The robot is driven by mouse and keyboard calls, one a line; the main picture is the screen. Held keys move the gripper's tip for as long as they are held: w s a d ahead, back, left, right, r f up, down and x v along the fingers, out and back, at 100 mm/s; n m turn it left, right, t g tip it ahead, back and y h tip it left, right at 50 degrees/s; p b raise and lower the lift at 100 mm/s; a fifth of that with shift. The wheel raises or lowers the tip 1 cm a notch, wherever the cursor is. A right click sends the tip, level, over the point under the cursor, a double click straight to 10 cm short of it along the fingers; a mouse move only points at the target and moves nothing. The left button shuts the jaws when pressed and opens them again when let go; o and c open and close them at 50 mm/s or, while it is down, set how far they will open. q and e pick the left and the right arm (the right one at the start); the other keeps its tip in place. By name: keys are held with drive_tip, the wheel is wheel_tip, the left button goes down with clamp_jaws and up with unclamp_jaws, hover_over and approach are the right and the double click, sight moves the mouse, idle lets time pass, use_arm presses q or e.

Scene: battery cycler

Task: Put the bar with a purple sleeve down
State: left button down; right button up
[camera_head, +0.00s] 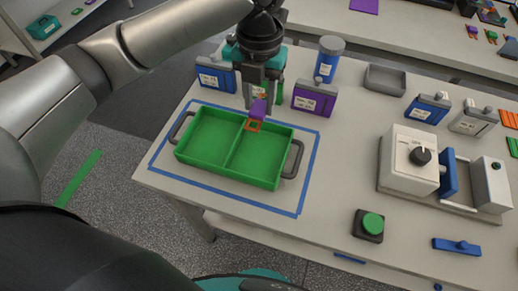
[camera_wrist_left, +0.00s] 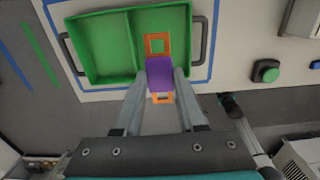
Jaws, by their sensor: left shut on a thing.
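The bar with a purple sleeve (camera_wrist_left: 159,72) has open orange frame-shaped ends. My left gripper (camera_wrist_left: 161,80) is shut on its purple sleeve. In the head view the left gripper (camera_head: 261,104) comes down from above behind the green tray, and the purple sleeve (camera_head: 258,110) shows below the fingers. One orange end (camera_head: 254,126) overlaps the tray's back edge near the divider. In the wrist view that end shows over the right compartment; I cannot tell its height. The green tray (camera_head: 232,178) has two empty-looking compartments.
Blue tape (camera_head: 224,202) outlines the tray's area. A blue box (camera_head: 215,76), a purple box (camera_head: 314,99) and a blue jar (camera_head: 328,60) stand behind. A white device (camera_head: 409,160) and a green button (camera_head: 372,223) are at right. The table between tray and device is clear.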

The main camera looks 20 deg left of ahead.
use_arm(q)
drive_tip(key=b, duration=0.2)
hover_over(259, 155)
wheel_tip(259, 155, down, 13)
drive_tip(key=shift+r, duration=0.15)
drive_tip(key=shift+f, duration=2.15)
drive_tip(key=shift+f, duration=0.15)
drive_tip(key=shift+c, duration=2.4)
unclamp_jaws()
drive_tip(key=shift+s, duration=0.1)
wheel_tip(259, 155, up, 12)
drive_tip(key=p, duration=0.1)
drive_tip(key=shift+r, duration=0.2)
